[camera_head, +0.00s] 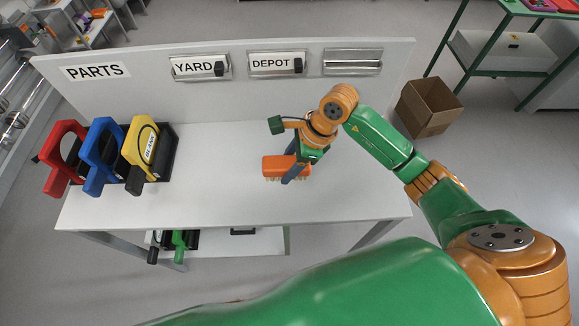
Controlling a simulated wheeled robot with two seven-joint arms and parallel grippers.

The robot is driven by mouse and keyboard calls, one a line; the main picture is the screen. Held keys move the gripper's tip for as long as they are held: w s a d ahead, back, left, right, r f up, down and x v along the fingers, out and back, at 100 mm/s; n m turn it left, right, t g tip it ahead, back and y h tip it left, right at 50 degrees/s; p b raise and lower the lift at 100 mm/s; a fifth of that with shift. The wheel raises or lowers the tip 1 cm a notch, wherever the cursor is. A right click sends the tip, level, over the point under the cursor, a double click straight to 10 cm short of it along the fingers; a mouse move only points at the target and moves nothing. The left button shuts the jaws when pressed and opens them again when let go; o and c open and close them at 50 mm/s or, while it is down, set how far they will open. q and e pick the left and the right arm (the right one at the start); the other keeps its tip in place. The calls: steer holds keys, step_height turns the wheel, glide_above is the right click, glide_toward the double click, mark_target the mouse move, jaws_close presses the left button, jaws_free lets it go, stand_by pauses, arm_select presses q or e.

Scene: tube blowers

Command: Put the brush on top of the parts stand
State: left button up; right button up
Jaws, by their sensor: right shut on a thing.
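The parts stand (225,200) is a white table with a back panel marked PARTS. An orange block-shaped thing, which looks like the brush (271,167), is at the middle right of its top. My right gripper (290,172) reaches down over the brush and is shut on it, with a dark finger across its front. The brush is on the white top or just above it; I cannot tell which. The gripper and wrist hide part of it. My left gripper is not in view.
Red (62,155), blue (101,158) and yellow (140,150) handled tools stand in dark holders at the left of the top. Labels YARD (200,67) and DEPOT (276,64) are on the back panel. A cardboard box (428,108) is on the floor at right. The middle of the top is clear.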

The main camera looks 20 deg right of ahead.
step_height(320, 180, down, 3)
steer(key=shift+d+r+p, duration=0.1)
steer(key=shift+d+p, duration=0.05)
steer(key=shift+p, duration=0.6)
steer(key=shift+f, duration=0.45)
steer(key=o, duration=1.2)
steer(key=shift+w, duration=0.1)
steer(key=shift+r, duration=0.1)
steer(key=b+v, duration=0.2)
steer(key=v, duration=0.9)
steer(key=shift+d+b, duration=0.15)
steer(key=shift+b, duration=0.25)
steer(key=shift+d+r, duration=0.1)
steer(key=shift+r, duration=0.3)
